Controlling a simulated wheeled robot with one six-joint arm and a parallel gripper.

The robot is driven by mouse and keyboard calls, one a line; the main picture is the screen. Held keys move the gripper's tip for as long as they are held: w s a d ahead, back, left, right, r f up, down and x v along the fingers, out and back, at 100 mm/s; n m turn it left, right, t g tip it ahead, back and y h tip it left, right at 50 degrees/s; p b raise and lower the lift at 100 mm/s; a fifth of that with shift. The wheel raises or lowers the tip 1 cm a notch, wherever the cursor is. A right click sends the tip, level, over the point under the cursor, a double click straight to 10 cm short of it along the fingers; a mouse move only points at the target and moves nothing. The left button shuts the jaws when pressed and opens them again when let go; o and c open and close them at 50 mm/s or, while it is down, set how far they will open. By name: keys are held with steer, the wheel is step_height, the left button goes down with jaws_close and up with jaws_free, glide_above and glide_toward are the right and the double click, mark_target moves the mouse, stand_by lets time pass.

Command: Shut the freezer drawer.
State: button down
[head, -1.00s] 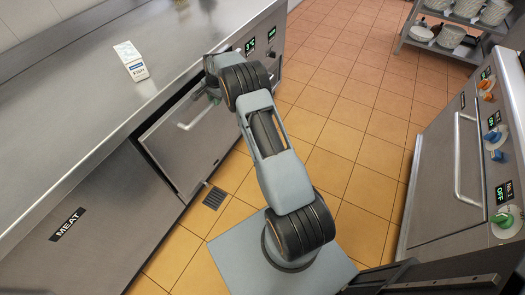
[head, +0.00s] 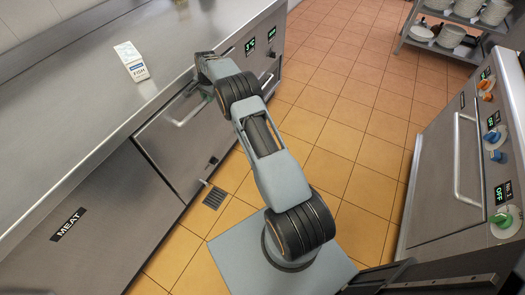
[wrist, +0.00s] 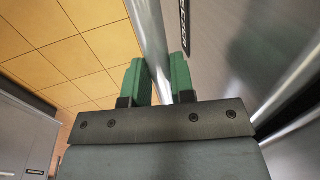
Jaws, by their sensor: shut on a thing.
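The drawer front (head: 178,152) is a grey steel panel under the counter, and it now looks flush or nearly flush with the cabinet; I cannot tell if a thin gap is left. Its bar handle (head: 188,114) runs across the upper part. My gripper (wrist: 158,82) has green fingers on either side of the metal handle bar (wrist: 150,40) in the wrist view, and it is shut on it. In the head view the gripper (head: 208,93) is at the right part of the handle, partly hidden by my arm.
A white fish carton (head: 131,62) stands on the steel counter (head: 80,100). A MEAT-labelled panel (head: 75,215) is left of the drawer. A stove (head: 465,170) with knobs stands at right, and a dish rack (head: 450,35) behind. Tiled floor between is clear.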

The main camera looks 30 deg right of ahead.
steer(key=shift+w+a, duration=0.1)
steer(key=shift+w, duration=0.1)
stand_by(0.3)
steer(key=shift+w+a+r, duration=0.15)
steer(key=shift+w+a, duration=0.05)
steer(key=shift+w, duration=0.2)
steer(key=shift+w+a+r, duration=0.1)
steer(key=shift+w+a, duration=0.05)
steer(key=shift+w, duration=0.25)
steer(key=c, duration=1.2)
jaws_free()
steer(key=shift+o, duration=1.1)
steer(key=shift+w+r, duration=0.1)
